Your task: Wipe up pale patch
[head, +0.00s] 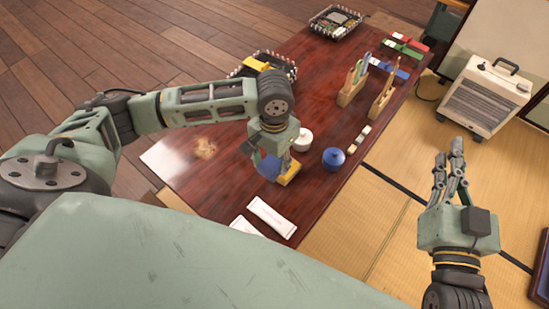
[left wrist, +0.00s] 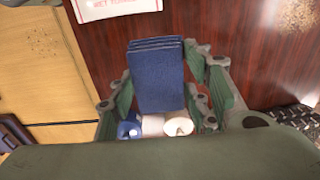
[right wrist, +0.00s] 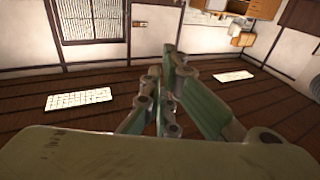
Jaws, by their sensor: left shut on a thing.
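The pale tan patch (head: 205,148) lies on the dark red table (head: 225,185), left of my left gripper. A speckled tan area also shows at the top right of the left wrist view (left wrist: 298,14). My left gripper (head: 277,166) is over the table, right of the patch and apart from it. It is shut on a folded blue cloth (left wrist: 157,75), which also shows in the head view (head: 267,167). Whether the cloth touches the table is unclear. My right gripper (head: 450,160) is over the tatami, off the table, with its fingers together and nothing visible between them.
A white cup (head: 303,140) and a blue round pot (head: 334,160) stand just right of my left gripper. White packets (head: 271,216) lie at the near edge. Wooden racks (head: 353,91) and trays (head: 335,23) stand farther back. A heater (head: 487,98) stands on the tatami.

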